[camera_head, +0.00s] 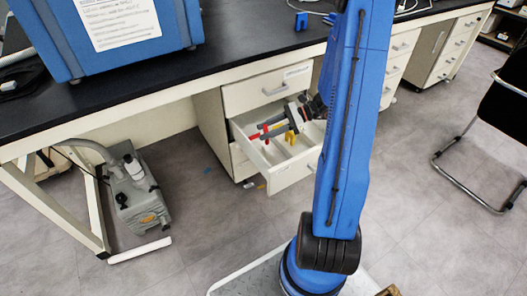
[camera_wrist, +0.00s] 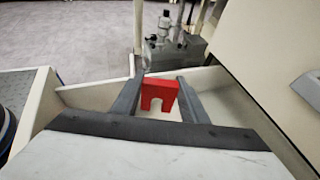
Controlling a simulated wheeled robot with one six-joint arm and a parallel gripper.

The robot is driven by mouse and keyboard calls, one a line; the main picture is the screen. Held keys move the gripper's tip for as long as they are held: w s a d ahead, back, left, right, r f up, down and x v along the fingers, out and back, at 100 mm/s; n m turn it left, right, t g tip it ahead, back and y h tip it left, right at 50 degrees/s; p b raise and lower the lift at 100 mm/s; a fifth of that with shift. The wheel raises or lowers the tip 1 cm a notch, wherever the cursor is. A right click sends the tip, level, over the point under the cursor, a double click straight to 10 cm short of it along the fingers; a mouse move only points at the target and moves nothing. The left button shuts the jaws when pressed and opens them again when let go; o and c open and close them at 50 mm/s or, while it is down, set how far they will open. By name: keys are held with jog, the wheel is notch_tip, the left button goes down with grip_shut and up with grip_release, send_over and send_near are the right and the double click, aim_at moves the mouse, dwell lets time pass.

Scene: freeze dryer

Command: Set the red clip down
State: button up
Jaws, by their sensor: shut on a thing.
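The red clip (camera_wrist: 159,94) is a small block with an arched notch on its lower side. In the wrist view it sits between the two grey fingers of my gripper (camera_wrist: 160,92), near their far ends. My gripper is shut on it. In the head view my gripper (camera_head: 268,131) is over the open drawer (camera_head: 294,172), and the red clip (camera_head: 255,136) shows small at the left, near the drawer's side wall. The wrist view shows pale drawer walls (camera_wrist: 95,97) around and beyond the clip.
A yellow clip (camera_head: 290,137) shows at the drawer, beside my gripper. A blue clip (camera_head: 301,21) stands on the black bench top (camera_head: 235,45). A blue machine (camera_head: 110,35) stands on the bench at the left. A grey pump (camera_head: 138,195) is on the floor below; a chair stands at right.

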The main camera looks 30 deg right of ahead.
jog(key=shift+f, duration=4)
jog(key=shift+f, duration=0.1)
jog(key=o, duration=1)
